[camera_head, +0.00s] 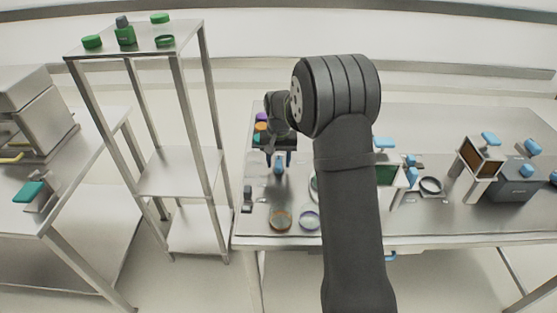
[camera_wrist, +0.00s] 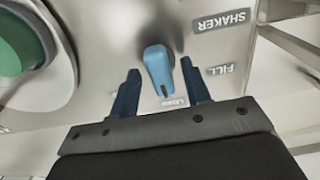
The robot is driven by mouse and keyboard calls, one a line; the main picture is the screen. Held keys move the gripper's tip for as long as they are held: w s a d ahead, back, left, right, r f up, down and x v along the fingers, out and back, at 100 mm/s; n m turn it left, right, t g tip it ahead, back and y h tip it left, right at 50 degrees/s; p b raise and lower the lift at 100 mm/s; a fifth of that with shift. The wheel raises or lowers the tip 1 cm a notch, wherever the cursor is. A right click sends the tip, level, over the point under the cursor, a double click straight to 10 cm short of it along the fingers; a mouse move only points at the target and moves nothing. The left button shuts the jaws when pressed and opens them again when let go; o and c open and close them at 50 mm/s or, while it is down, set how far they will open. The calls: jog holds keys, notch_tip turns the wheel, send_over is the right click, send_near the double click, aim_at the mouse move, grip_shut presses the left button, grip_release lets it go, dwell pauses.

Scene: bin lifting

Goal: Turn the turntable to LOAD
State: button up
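A blue selector handle (camera_wrist: 157,66) stands on a grey metal panel in the wrist view. Around it are the labels SHAKER (camera_wrist: 222,20), FILL (camera_wrist: 228,70) and a small partly hidden one (camera_wrist: 175,102) that seems to read LOAD. The handle's narrow end points down the picture, close to that small label. My gripper (camera_wrist: 162,88) is open, with one dark blue finger on each side of the handle and gaps to both. In the head view my gripper (camera_head: 277,158) is over the bench's left part, with the blue handle (camera_head: 279,168) below it. No turntable can be made out for certain.
A round green thing in a grey ring (camera_wrist: 22,42) lies left of the handle in the wrist view. On the bench (camera_head: 440,228) are an amber dish (camera_head: 280,220), a clear dish (camera_head: 309,220) and devices with blue knobs (camera_head: 480,155). A metal shelf (camera_head: 180,175) stands left.

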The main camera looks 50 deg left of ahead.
aim_at(279, 162)
notch_tip(279, 162, up, 17)
jog(key=shift+r, duration=0.2)
dwell(0.3)
dwell(0.5)
notch_tip(279, 162, down, 18)
jog(key=shift+r, duration=0.2)
dwell(0.4)
jog(key=shift+r, duration=0.1)
